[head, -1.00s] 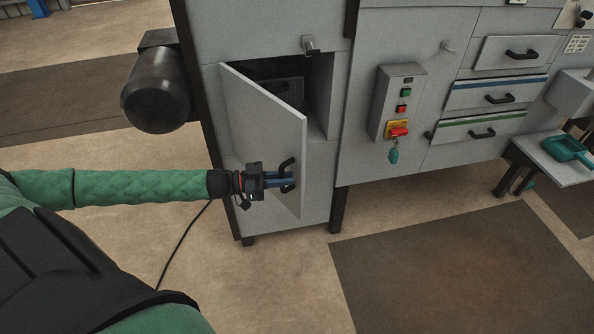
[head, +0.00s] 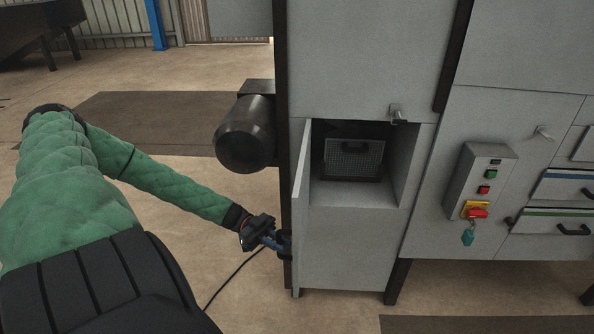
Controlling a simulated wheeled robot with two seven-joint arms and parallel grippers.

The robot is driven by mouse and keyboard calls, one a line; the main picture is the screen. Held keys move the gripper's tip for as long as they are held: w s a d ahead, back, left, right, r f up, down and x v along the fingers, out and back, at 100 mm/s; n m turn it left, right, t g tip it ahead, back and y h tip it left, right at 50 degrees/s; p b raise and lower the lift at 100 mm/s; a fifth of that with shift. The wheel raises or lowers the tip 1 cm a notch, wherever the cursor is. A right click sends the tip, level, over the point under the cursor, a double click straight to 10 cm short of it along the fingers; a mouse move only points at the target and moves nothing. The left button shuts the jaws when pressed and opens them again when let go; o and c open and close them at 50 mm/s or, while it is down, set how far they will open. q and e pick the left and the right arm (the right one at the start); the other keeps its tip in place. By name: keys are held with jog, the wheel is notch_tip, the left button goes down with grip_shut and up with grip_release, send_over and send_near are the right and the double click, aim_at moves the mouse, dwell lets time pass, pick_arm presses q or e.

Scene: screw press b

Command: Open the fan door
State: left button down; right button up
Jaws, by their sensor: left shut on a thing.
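The fan door (head: 300,214) is a grey panel hinged at the left of a cabinet opening. It stands wide open, seen nearly edge-on. Inside the opening, a grey mesh-faced unit with a dark handle (head: 353,158) shows. My left gripper (head: 275,242) is at the door's outer face, left of the panel, shut on the dark door handle (head: 286,244). The handle is partly hidden by the fingers. My right gripper is not in view.
A dark cylindrical motor (head: 245,134) juts out left of the cabinet, above my left forearm. A control box (head: 480,181) with buttons and a red-yellow switch is at the right. A black cable (head: 229,281) lies on the floor.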

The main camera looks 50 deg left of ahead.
pick_arm(q)
jog(key=shift+s+a, duration=0.5)
jog(key=shift+a, duration=0.3)
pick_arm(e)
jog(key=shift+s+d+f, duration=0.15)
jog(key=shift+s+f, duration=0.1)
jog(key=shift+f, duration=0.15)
pick_arm(q)
jog(key=c, duration=1.8)
grip_release()
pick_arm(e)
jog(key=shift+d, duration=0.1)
pick_arm(q)
jog(key=shift+o, duration=0.2)
